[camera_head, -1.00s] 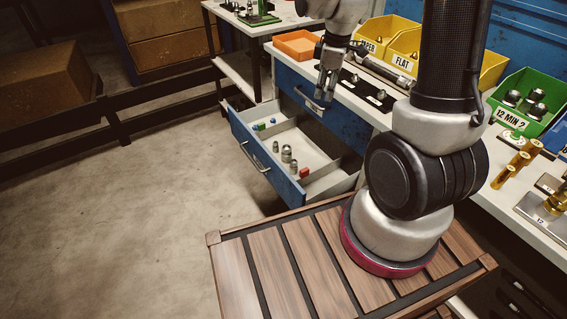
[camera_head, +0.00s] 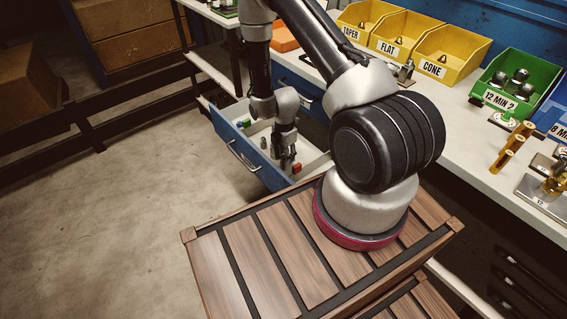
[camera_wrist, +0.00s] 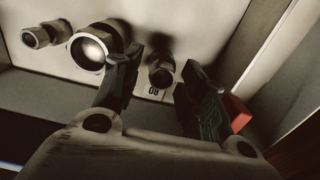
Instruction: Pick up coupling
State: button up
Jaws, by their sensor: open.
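My gripper (camera_head: 287,164) is inside the open blue drawer (camera_head: 228,140), pointing down. In the wrist view its two fingers (camera_wrist: 165,90) are apart. A smaller metal fitting (camera_wrist: 42,35) is farther left. Whether a finger touches any coupling I cannot tell. In the head view my gripper hides most of the fittings.
A red block (camera_wrist: 236,113) lies right of the right finger, near the drawer divider (camera_wrist: 262,65). The head view shows the workbench (camera_head: 455,125) with yellow bins (camera_head: 445,52) and a green bin (camera_head: 515,85). Clear floor (camera_head: 130,200) lies left of the drawer.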

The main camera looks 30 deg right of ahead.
notch_tip(320, 180, down, 4)
jog(key=shift+s+f, duration=0.15)
jog(key=c, duration=0.9)
jog(key=shift+o, duration=0.2)
